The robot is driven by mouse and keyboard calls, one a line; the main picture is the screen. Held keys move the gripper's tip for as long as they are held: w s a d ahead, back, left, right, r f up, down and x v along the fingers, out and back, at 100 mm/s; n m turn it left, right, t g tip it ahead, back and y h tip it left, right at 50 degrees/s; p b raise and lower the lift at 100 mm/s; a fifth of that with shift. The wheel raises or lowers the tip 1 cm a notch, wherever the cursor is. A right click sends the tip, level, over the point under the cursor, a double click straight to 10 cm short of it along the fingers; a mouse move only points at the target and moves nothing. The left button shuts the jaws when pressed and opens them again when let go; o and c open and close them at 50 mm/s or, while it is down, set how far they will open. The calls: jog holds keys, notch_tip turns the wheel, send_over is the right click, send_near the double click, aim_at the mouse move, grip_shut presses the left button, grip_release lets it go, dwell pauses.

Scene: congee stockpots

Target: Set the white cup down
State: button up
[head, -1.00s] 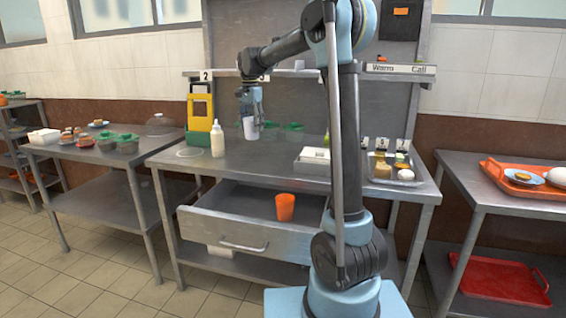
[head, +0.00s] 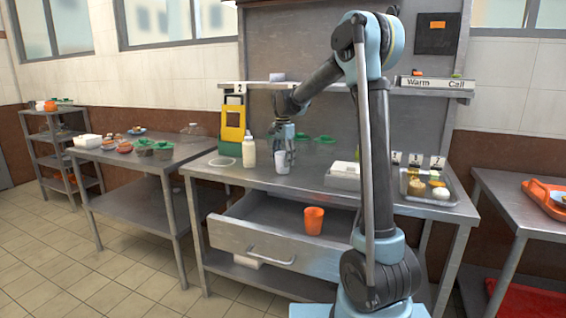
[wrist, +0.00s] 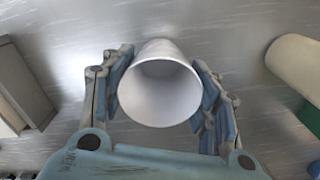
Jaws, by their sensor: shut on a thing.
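The white cup (head: 285,162) is upright between the fingers of my gripper (head: 284,148), at or just above the steel worktop (head: 262,179); I cannot tell whether its base touches. In the wrist view the white cup (wrist: 160,88) shows its open mouth toward the camera and looks empty inside. In that view my gripper (wrist: 160,85) is shut on the cup, with one blue-grey finger pad against each side.
A cream squeeze bottle (head: 249,152) and a yellow holder (head: 232,122) stand left of the cup. Green-topped containers (head: 322,140) are behind it. A white box (head: 343,174) is to the right. The drawer below is open with an orange cup (head: 313,220) inside.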

jog(key=shift+f, duration=0.25)
jog(key=o, duration=1.1)
jog(key=shift+c, duration=0.2)
notch_tip(320, 180, up, 12)
jog(key=shift+r, duration=0.1)
